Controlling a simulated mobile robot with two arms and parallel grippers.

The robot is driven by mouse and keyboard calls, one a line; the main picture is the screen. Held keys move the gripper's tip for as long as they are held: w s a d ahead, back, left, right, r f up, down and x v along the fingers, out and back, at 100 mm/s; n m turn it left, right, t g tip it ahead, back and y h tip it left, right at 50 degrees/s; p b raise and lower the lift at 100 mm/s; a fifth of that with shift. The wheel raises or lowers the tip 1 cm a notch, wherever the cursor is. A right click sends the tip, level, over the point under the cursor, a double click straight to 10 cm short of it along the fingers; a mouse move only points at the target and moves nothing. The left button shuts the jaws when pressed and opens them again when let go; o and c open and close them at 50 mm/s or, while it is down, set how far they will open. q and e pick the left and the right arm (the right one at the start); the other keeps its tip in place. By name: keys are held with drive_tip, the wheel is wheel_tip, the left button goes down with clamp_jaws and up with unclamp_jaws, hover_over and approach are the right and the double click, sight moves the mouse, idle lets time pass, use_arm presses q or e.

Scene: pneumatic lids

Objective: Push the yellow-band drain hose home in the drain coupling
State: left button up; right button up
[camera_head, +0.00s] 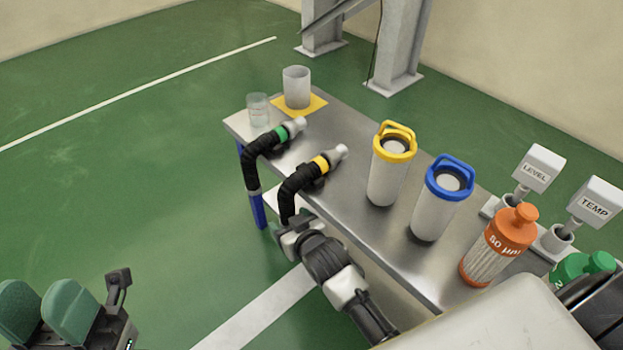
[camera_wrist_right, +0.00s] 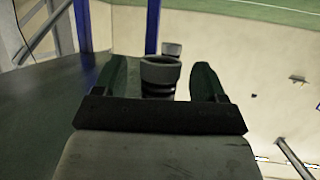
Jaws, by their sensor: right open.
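The yellow-band drain hose (camera_head: 299,182) is a black ribbed hose with a yellow band and a pale grey end piece on the steel table. It bends over the near edge and runs down to my right gripper (camera_head: 287,226). My right gripper is open at its lower part; contact cannot be told. In the right wrist view, a grey round collar (camera_wrist_right: 160,70) over a black ribbed piece stands between the spread fingers (camera_wrist_right: 161,88). Whether this collar is the drain coupling is unclear. My left gripper (camera_head: 48,312), with green pads, is low at the left, away from the table; its opening is unclear.
A green-band hose (camera_head: 265,145) lies just beyond. The steel table (camera_head: 357,215) holds yellow-handled (camera_head: 386,180) and blue-handled canisters (camera_head: 435,210), an orange-topped filter (camera_head: 485,262) and LEVEL and TEMP sensors. A grey cup (camera_head: 297,88) and glass (camera_head: 258,109) stand at the far end. Green floor is clear at left.

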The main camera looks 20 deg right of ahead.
drive_tip(key=shift+c, duration=0.3)
drive_tip(key=shift+r, duration=0.1)
drive_tip(key=c, duration=1.1)
drive_tip(key=shift+c, duration=0.2)
